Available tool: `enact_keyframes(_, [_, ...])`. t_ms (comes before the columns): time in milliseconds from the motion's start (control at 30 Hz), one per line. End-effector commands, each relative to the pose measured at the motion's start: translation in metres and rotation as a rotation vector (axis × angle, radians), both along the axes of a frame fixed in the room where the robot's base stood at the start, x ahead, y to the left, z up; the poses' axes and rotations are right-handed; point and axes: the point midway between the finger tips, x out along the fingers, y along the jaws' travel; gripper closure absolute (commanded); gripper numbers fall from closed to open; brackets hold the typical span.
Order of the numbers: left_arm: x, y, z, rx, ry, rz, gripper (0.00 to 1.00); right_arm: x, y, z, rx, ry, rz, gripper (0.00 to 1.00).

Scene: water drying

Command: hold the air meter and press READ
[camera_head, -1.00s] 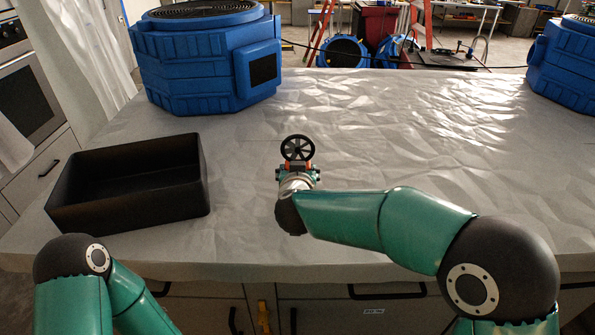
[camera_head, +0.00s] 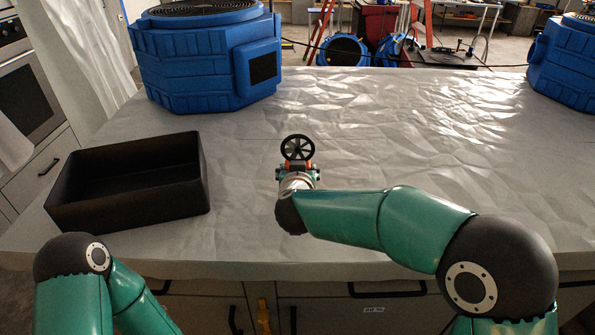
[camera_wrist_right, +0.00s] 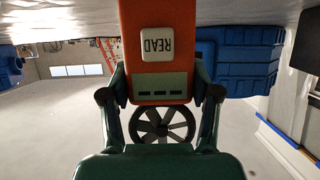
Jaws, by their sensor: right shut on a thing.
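The air meter (camera_head: 297,148) has a dark spoked fan wheel and an orange body. In the head view it stands over the table near the middle, mostly hidden below by my right gripper (camera_head: 298,175). The right wrist view shows its orange body (camera_wrist_right: 150,88) upside down, with a white READ button (camera_wrist_right: 157,44) and a small grey-green display (camera_wrist_right: 160,87). My right gripper (camera_wrist_right: 160,97) is shut on the air meter, with one finger on each side. Nothing touches the READ button. Only my left arm shows, at bottom left; its gripper is out of view.
A black open bin (camera_head: 130,215) stands on the grey covered table (camera_head: 400,135), left of the air meter. A blue drying fan unit (camera_head: 190,65) stands at the back left and another (camera_head: 565,70) at the right edge. The table between them is clear.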

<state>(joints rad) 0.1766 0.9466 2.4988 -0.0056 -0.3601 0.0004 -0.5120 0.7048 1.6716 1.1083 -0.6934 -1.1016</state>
Motion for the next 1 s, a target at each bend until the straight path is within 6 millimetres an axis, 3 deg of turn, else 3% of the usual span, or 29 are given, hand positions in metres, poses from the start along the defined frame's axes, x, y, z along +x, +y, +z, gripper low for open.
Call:
enact_keyframes(33, [0.0000, 0.0000, 0.0000, 0.000, 0.000, 0.000, 0.82, -0.0002, 0.0001, -0.0004, -0.001, 0.001, 0.000, 0.83])
enact_keyframes(133, [0.0000, 0.0000, 0.0000, 0.000, 0.000, 0.000, 0.99, -0.0002, 0.0001, -0.0004, -0.001, 0.001, 0.000, 0.83])
enact_keyframes(167, [0.0000, 0.0000, 0.0000, 0.000, 0.000, 0.000, 1.00, -0.0002, 0.0001, -0.0005, -0.001, 0.001, 0.000, 0.83])
enact_keyframes(1000, [0.0000, 0.0000, 0.0000, 0.000, 0.000, 0.000, 1.00, -0.0002, 0.0001, -0.0005, 0.000, 0.001, 0.000, 0.83])
